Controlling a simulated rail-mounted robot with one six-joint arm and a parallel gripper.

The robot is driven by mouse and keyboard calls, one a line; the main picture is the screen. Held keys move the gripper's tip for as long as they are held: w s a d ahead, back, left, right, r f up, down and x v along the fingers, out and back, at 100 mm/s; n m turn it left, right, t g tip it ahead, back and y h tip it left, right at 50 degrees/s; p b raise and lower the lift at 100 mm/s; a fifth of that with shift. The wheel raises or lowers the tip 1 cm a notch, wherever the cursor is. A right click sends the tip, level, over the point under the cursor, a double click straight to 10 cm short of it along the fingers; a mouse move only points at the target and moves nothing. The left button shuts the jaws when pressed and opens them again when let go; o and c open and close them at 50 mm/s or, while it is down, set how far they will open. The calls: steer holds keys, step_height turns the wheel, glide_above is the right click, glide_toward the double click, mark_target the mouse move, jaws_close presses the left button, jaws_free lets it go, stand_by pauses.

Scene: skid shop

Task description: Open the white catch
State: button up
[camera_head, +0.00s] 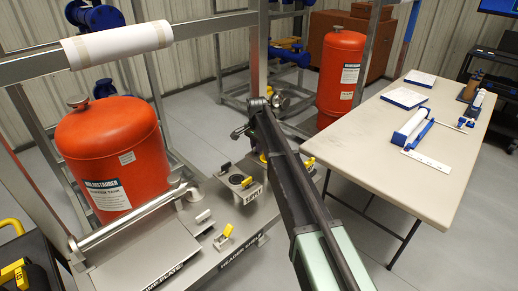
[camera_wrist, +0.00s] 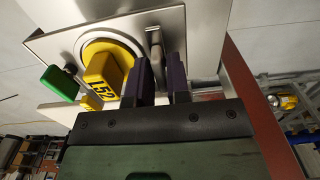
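In the wrist view, the two dark purple fingers of my gripper (camera_wrist: 160,82) reach up to a metal panel (camera_wrist: 200,35). A narrow pale grey lever (camera_wrist: 156,42) stands in the gap between the fingers. It may be the white catch, but its colour is in shade. Whether the fingers press on it is not clear. In the head view, a small pale catch (camera_head: 203,216) sits on the metal bench, left of a yellow-handled one (camera_head: 226,234). My arm crosses the middle of the head view; my fingers cannot be made out there.
In the head view, an orange tank (camera_head: 110,150) stands behind the bench, with another (camera_head: 341,75) farther back. A beige table (camera_head: 455,165) stands at right, with grey floor between.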

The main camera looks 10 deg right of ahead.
steer(key=shift+o, duration=1.4)
step_height(320, 180, up, 7)
steer(key=p, duration=0.7)
steer(key=shift+r, duration=0.1)
steer(key=n, duration=0.4)
steer(key=shift+r+p, duration=0.2)
steer(key=shift+p, duration=0.1)
steer(key=n, duration=0.3)
steer(key=shift+r, duration=0.1)
